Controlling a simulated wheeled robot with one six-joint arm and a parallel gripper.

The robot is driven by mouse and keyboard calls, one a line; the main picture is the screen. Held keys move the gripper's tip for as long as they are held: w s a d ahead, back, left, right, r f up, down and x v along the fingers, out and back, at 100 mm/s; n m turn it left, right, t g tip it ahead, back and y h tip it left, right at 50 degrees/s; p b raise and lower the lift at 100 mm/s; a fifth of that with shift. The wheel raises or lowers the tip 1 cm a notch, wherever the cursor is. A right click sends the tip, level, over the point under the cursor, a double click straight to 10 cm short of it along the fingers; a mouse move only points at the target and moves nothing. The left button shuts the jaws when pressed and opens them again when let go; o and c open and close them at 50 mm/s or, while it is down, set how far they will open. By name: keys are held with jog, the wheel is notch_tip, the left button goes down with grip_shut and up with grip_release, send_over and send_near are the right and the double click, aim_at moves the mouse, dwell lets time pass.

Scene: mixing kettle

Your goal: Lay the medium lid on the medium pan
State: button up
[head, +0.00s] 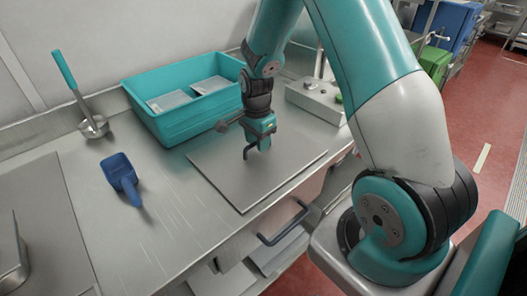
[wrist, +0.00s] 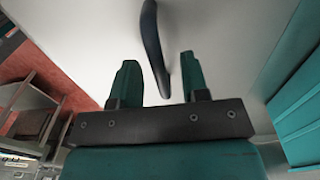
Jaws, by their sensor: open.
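A flat grey metal plate (head: 225,188), which looks like the medium lid, lies on the counter in the head view. Its dark curved handle (head: 247,153) stands up near the back of the plate. My gripper (head: 258,146) is right over the handle with its jaws open. In the wrist view, the dark handle (wrist: 152,40) runs in between the two teal fingers of my gripper (wrist: 160,75), with a gap on each side. I cannot pick out the medium pan with certainty; a metal pan-like edge (head: 14,262) shows at the left border.
A teal tub (head: 185,130) with two grey items stands behind the plate. A blue scoop (head: 122,178) and a teal-handled ladle (head: 92,125) lie to the left. A grey control box (head: 316,98) is at the back right.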

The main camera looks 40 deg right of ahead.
grip_shut()
jog(key=shift+r, duration=0.1)
jog(key=shift+r+p, duration=2.15)
jog(key=shift+r, duration=0.35)
